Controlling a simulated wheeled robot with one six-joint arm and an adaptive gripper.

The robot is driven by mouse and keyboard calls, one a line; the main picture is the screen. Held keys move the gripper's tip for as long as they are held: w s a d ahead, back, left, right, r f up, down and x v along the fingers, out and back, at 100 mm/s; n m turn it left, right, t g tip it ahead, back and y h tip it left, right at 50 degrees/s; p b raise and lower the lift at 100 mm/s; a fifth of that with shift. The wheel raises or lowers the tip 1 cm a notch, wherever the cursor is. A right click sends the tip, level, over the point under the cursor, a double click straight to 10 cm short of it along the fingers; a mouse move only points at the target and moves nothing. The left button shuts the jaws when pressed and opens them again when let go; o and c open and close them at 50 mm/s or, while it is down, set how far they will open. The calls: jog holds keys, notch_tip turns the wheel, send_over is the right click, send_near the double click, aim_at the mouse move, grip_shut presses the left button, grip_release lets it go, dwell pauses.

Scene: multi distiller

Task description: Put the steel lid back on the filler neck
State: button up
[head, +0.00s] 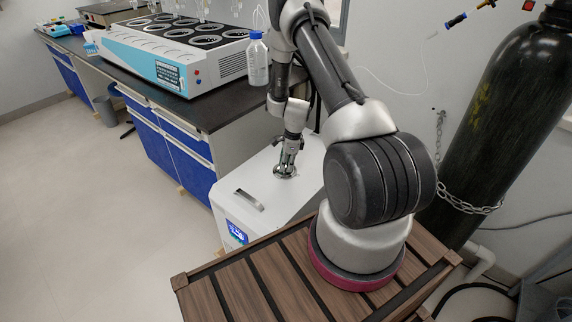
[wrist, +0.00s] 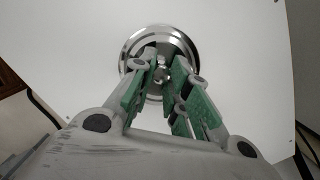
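The steel lid (wrist: 130,62) is a round, shiny disc with a small knob (wrist: 160,76) at its middle. In the head view the lid (head: 285,172) is at the top of the white chiller box, level or nearly so. My gripper (wrist: 165,62) points down at it, its green-padded fingers drawn close together on either side of the knob. My gripper also shows in the head view (head: 287,163), right over the lid. The filler neck is hidden under the lid and fingers, and I cannot tell whether the lid rests on it or is slightly above it.
The white box (head: 290,195) has a dark handle (head: 248,200) and a blue display (head: 237,233). The bench (head: 205,105) behind carries a multi-position distiller (head: 165,50). A blue-capped bottle (head: 257,62) is near my arm. A chained black gas cylinder (head: 500,120) stands at right.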

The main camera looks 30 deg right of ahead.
jog(key=o, duration=0.5)
notch_tip(320, 180, up, 12)
jog(key=d, duration=0.2)
jog(key=shift+s, duration=0.45)
jog(key=shift+f, duration=0.1)
